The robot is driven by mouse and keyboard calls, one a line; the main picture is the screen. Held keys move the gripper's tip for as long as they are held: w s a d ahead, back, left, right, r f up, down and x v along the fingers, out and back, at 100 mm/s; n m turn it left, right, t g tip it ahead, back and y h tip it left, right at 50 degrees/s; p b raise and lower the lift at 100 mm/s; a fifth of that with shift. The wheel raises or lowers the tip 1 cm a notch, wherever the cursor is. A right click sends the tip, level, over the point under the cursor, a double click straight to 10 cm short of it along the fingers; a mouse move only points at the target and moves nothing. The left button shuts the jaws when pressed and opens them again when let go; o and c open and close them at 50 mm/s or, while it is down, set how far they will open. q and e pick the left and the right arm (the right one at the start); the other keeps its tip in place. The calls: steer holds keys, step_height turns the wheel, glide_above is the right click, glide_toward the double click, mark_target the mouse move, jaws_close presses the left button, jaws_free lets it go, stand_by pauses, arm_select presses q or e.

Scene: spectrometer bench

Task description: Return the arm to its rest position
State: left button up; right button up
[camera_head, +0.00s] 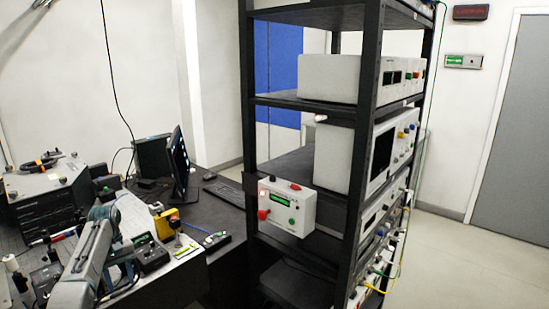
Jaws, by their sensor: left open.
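My left arm comes in at the lower left, over the bench (218,247). Its grey link rises to a bend, and my left gripper (122,268) hangs beyond it, close to a small dark box with a green display (150,251). The gripper looks open and I see nothing held in it. The arm partly hides the fingers, and I cannot tell whether they touch anything. My right gripper is not in view.
A tall black rack (366,125) with several instruments stands right of the bench. A white box with a red knob (288,206) sits at its near side. A yellow device (166,224), a monitor (178,165) and a dark instrument (45,195) crowd the bench. Floor at right is clear.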

arm_select(q)
steer(key=s+d+f+m+t+y, duration=0.1)
steer(key=s+d+f, duration=0.1)
steer(key=s+f, duration=0.3)
steer(key=s+d+f+m+y, duration=0.1)
steer(key=s+d+f+m, duration=0.15)
steer(key=f, duration=0.45)
steer(key=s+d+f+m+t, duration=0.1)
steer(key=s+d+f, duration=0.2)
steer(key=s, duration=0.3)
steer(key=s+d+f+m+t, duration=0.1)
steer(key=s+d+f, duration=0.2)
steer(key=s, duration=0.3)
steer(key=s+d+r+m+t, duration=0.1)
steer(key=s+d+r, duration=0.2)
steer(key=s, duration=0.5)
steer(key=s+d+r+m+t, duration=0.1)
steer(key=s+d+r, duration=0.15)
steer(key=s, duration=0.65)
steer(key=s+d+r+m+t, duration=0.1)
steer(key=s+d+r+m, duration=0.15)
steer(key=s, duration=0.55)
step_height(320, 180, down, 29)
steer(key=a+n+g+b, duration=0.1)
steer(key=a, duration=0.2)
steer(key=s+a+f+g+b, duration=0.1)
steer(key=s+f, duration=1.8)
steer(key=f, duration=0.3)
steer(key=shift+f+n+g+b, duration=0.2)
steer(key=shift+n+g+b, duration=0.1)
